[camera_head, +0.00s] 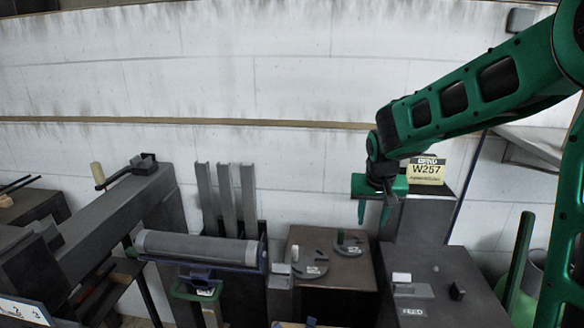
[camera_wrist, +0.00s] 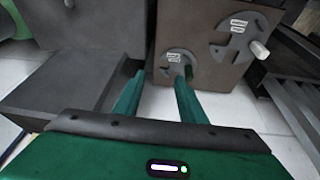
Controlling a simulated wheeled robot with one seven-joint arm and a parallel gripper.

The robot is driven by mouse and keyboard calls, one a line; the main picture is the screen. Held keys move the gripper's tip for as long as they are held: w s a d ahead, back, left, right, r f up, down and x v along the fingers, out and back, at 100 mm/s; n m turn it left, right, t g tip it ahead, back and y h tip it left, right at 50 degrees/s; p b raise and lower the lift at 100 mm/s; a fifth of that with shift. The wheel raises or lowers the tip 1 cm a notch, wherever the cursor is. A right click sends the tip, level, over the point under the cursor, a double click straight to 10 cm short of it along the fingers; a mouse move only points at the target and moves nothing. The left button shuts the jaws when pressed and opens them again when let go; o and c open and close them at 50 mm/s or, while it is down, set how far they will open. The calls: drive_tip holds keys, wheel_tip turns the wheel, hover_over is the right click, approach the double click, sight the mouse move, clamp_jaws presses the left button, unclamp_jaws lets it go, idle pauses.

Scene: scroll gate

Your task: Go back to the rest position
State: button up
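My gripper (camera_head: 373,212) hangs from my green arm at the right of the head view, fingers pointing down. In the wrist view its two green fingers (camera_wrist: 158,97) are apart with nothing between them. It is above and to the right of a brown box (camera_head: 336,262) with two round dials. The dials also show ahead of the fingers in the wrist view, one (camera_wrist: 178,66) with a green knob and one (camera_wrist: 240,35) with a white knob. No touch between the fingers and the box can be made out.
A dark block (camera_head: 430,285) stands at the lower right, and a W257 sign (camera_head: 426,171) is behind my gripper.

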drive_tip(key=s+d+r+m+g, duration=0.1)
drive_tip(key=s+d, duration=0.5)
drive_tip(key=s, duration=0.4)
drive_tip(key=s+d+r+m+g, duration=0.1)
drive_tip(key=s+d+r, duration=0.1)
drive_tip(key=s+d, duration=0.65)
drive_tip(key=s+a+f+m+g+y, duration=0.1)
drive_tip(key=s, duration=1.6)
drive_tip(key=shift+s+f+m+g+y, duration=0.15)
drive_tip(key=shift+f+m+g+y, duration=0.15)
drive_tip(key=shift+g, duration=0.1)
drive_tip(key=shift+w+f, duration=0.2)
drive_tip(key=shift+w, duration=0.45)
